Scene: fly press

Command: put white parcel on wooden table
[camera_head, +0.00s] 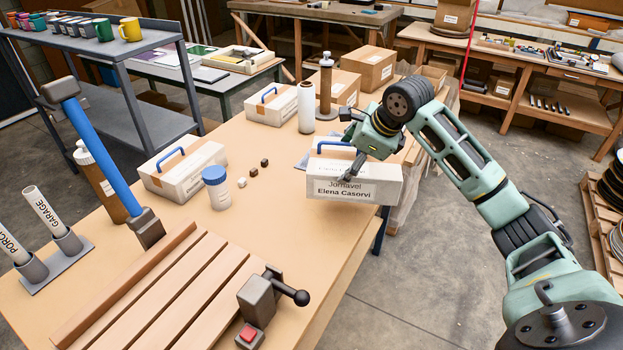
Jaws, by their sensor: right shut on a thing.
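A white parcel (352,187) with a blue handle and a label reading "Jornavel Elena Casorvi" is at the right edge of the wooden table (290,230). My right gripper (350,160) is shut on this parcel from above, near its handle. I cannot tell whether the parcel's underside touches the table. Two similar white parcels with blue handles stand on the table, one at the left middle (190,180) and one farther back (268,110). My left gripper is not in view.
A blue-lidded jar (216,190), small cubes (253,172), a white cylinder (306,108) and cardboard boxes (370,68) stand on the table. Bare tabletop lies in the middle.

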